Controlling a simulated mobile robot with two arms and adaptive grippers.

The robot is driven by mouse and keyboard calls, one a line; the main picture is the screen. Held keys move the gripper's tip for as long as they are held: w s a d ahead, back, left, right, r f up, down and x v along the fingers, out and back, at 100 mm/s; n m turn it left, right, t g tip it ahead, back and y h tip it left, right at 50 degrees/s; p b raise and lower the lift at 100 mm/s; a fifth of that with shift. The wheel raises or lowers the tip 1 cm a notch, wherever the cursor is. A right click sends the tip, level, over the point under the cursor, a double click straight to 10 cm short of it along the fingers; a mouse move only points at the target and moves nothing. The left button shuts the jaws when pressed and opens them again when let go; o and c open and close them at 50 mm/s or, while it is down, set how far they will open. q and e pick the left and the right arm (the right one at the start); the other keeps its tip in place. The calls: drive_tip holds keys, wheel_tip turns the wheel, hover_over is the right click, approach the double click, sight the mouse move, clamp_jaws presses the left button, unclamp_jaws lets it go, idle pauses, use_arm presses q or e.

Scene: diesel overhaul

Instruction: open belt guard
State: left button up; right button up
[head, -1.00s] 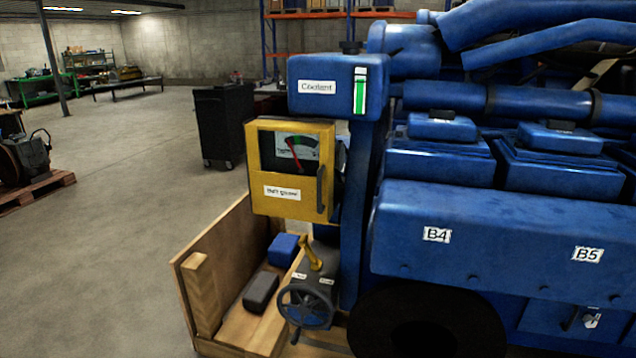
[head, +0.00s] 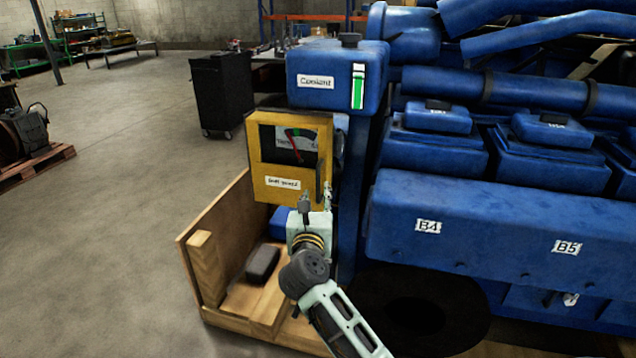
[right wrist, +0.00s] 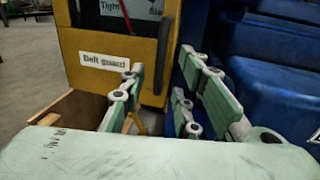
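The belt guard (head: 262,168) is a yellow box-like cover with a gauge window and a "Belt guard" label, at the engine's left end below the coolant tank. It appears closed. Its dark vertical handle (head: 320,178) is on the right edge of the front. In the right wrist view the guard (right wrist: 105,50) fills the upper middle, with the handle (right wrist: 163,45) at its right edge. My right gripper (head: 316,196) is just below and in front of the handle. In the right wrist view its fingers (right wrist: 162,78) are spread and empty. My left gripper is out of view.
The blue coolant tank (head: 335,92) is directly above the guard. The blue engine block (head: 480,220) stands close on the right. A wooden crate base (head: 222,235) holding a dark box (head: 262,262) lies below. Open floor (head: 120,190) is on the left.

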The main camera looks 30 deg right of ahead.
sight(318, 188)
drive_tip(key=p+x, duration=0.1)
drive_tip(key=x, duration=0.4)
drive_tip(key=shift+w+d, duration=0.5)
drive_tip(key=shift+w, duration=0.05)
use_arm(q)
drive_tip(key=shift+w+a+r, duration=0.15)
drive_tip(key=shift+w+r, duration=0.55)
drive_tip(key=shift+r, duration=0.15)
use_arm(e)
drive_tip(key=shift+f, duration=0.1)
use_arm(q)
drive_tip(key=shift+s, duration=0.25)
use_arm(e)
clamp_jaws()
